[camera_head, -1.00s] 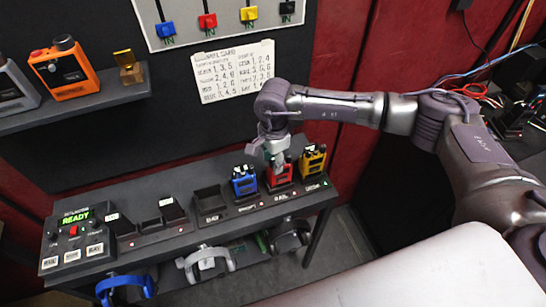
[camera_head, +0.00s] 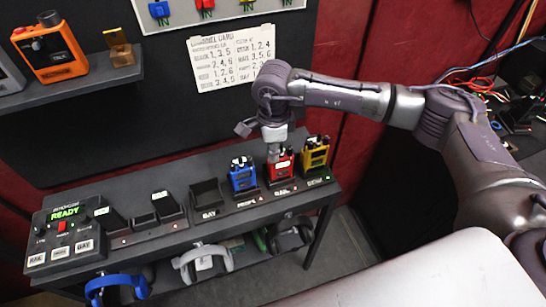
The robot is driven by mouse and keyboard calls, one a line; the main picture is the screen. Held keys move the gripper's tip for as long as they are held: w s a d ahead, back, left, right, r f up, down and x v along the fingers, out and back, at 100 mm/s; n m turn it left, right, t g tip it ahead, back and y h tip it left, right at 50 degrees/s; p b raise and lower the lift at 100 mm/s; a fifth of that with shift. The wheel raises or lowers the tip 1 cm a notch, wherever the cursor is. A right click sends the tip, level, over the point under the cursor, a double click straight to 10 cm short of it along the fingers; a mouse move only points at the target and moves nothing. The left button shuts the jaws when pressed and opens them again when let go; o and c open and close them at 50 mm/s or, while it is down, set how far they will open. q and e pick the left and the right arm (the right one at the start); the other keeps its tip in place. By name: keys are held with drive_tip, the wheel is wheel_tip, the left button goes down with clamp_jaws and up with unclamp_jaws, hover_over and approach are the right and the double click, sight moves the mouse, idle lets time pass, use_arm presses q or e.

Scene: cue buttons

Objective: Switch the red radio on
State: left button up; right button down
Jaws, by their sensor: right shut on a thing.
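The red radio (camera_head: 281,173) stands upright in a dock on the dark bench, between a blue radio (camera_head: 242,177) and a yellow radio (camera_head: 315,155). My right gripper (camera_head: 273,156) points down from above and is shut on the red radio's top, at its left part. The fingers cover what they grip, so the knob there is hidden. The radio's lower front shows below the fingers. My left gripper is not in view.
Empty docks (camera_head: 206,195) lie left of the blue radio on the bench. A console (camera_head: 64,236) with a green READY display is at the bench's left end. Headsets (camera_head: 203,263) hang below the front edge. An orange radio (camera_head: 48,50) stands on the upper-left shelf.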

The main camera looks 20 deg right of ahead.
idle(0.3)
drive_tip(key=c, duration=1.1)
unclamp_jaws()
drive_tip(key=shift+r, duration=0.15)
wheel_tip(320, 180, up, 12)
drive_tip(key=shift+s+f, duration=0.1)
drive_tip(key=shift+s, duration=0.05)
